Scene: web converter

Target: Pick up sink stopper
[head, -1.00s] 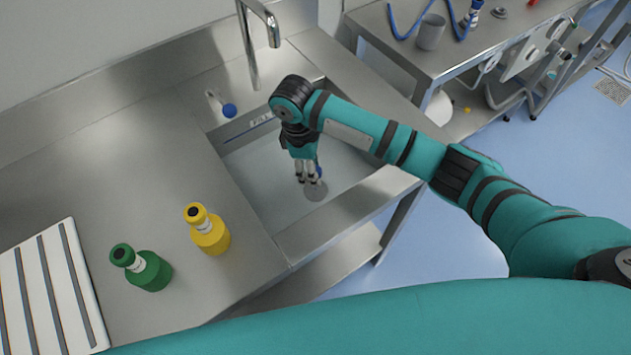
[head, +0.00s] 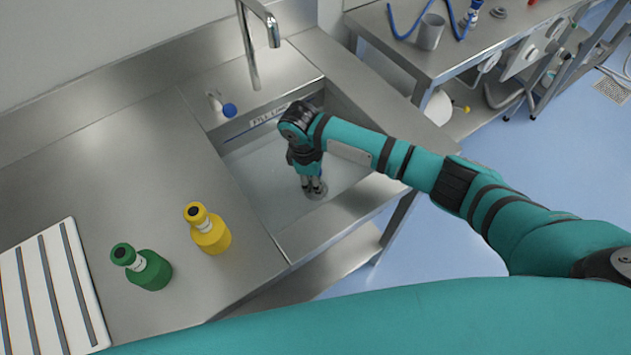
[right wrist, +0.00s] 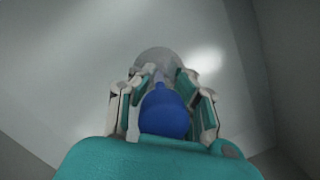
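The sink stopper stands in the sink basin, with a blue rounded knob (right wrist: 165,112) above a grey round base (right wrist: 157,60). My right gripper (head: 313,187) points down into the basin over the stopper. In the right wrist view its fingers (right wrist: 165,95) are apart, on both sides of the knob, and a narrow gap seems to remain beside it. My left gripper is not in view.
The sink basin's front rim (head: 345,212) and walls surround my right gripper. A tap (head: 252,50) rises behind. A yellow bottle (head: 210,233) and a green bottle (head: 148,270) stand on the counter (head: 130,170) at left, beside a striped white rack (head: 50,290). A side bench (head: 470,55) stands at right.

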